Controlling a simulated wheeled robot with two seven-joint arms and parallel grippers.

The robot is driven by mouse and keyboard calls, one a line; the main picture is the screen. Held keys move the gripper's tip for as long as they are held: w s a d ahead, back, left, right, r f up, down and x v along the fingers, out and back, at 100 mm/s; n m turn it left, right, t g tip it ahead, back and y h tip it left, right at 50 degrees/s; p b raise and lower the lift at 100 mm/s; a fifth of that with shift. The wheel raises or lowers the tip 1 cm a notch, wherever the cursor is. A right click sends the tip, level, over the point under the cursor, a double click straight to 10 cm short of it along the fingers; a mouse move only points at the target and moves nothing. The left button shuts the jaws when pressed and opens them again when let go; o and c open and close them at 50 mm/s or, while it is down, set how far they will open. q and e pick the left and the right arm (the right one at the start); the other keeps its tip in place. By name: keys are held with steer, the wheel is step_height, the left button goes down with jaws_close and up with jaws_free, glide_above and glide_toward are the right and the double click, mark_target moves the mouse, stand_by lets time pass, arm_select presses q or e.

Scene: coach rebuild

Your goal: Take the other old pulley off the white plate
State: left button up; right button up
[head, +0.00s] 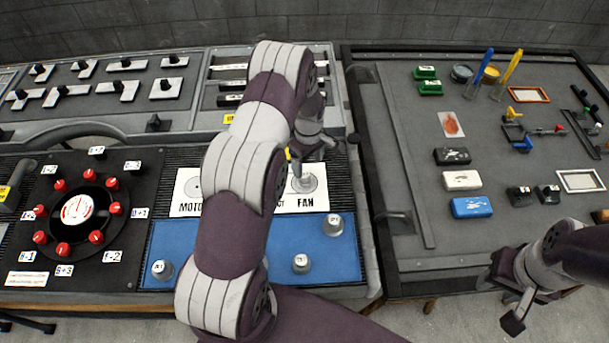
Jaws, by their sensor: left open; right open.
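The white plate (318,202) lies on the left bench, with the words MOTOR and FAN readable. A grey pulley (306,185) sits at the FAN end. A round mark shows at the MOTOR end, with no pulley standing on it. My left gripper (298,168) is open, pointing down directly over the FAN pulley; I cannot tell whether its fingers are around it. My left arm hides the middle of the plate. My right gripper (514,308) is open and empty, low at the front of the right bench.
A blue mat (240,268) in front of the plate carries three grey pulleys, (333,224) at right, one nearer the middle (301,263) and one at left (162,269). A dial panel (75,210) with red knobs stands left. The right bench holds boxes and tools.

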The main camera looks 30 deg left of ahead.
mark_target(305, 174)
arm_select(q)
steer(key=f+p, duration=0.1)
steer(key=f, duration=0.1)
steer(key=f+p, duration=0.1)
steer(key=f, duration=0.1)
steer(key=f+p, duration=0.1)
steer(key=f, duration=0.1)
steer(key=shift+s+a+f, duration=0.15)
steer(key=shift+s+a, duration=0.1)
steer(key=shift+a, duration=0.15)
steer(key=shift+f, duration=0.45)
steer(key=c, duration=1.2)
